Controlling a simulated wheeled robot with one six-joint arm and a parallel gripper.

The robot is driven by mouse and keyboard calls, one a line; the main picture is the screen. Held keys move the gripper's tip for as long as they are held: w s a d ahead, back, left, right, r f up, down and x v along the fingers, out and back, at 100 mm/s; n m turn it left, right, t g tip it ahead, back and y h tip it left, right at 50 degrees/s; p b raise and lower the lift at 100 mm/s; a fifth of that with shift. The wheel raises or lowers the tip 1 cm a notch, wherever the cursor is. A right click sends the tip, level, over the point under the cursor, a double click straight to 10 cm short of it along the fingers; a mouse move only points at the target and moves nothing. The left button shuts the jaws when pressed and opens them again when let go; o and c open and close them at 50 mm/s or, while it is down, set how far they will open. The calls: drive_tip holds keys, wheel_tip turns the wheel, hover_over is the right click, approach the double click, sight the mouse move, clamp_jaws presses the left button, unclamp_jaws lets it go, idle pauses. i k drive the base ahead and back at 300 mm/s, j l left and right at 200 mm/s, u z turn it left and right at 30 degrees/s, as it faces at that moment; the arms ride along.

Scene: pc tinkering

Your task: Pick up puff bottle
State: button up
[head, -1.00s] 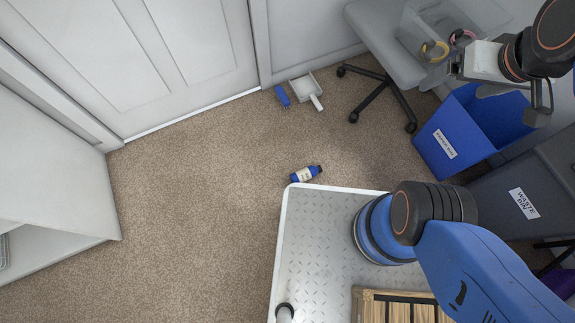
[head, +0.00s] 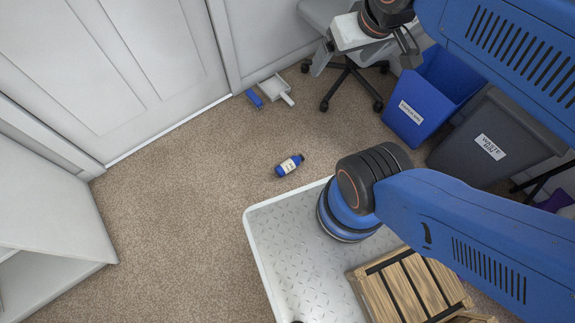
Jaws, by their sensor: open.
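The puff bottle (head: 290,165) is small and blue with a dark cap and a pale label. It lies on its side on the brown carpet, just beyond the front edge of my white platform. My gripper (head: 364,62) is at the top of the head view, well above the floor and to the upper right of the bottle. Its jaws are open and I see nothing between them. The bottle is in full view and apart from the gripper.
A blue brush (head: 254,98) and white dustpan (head: 276,88) lie near the door (head: 130,60). A wheeled chair (head: 345,85), a blue bin (head: 425,95) and a grey waste bin (head: 500,140) stand right. A wooden crate (head: 410,290) sits on my platform. Carpet left of the bottle is clear.

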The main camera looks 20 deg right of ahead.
sight(291, 164)
drive_tip(key=j+z, duration=0.15)
drive_tip(key=z, duration=0.35)
drive_tip(key=k+j+z, duration=0.35)
drive_tip(key=j, duration=0.2)
drive_tip(key=k+j+z, duration=0.45)
drive_tip(key=k+j, duration=1)
drive_tip(key=j, duration=0.15)
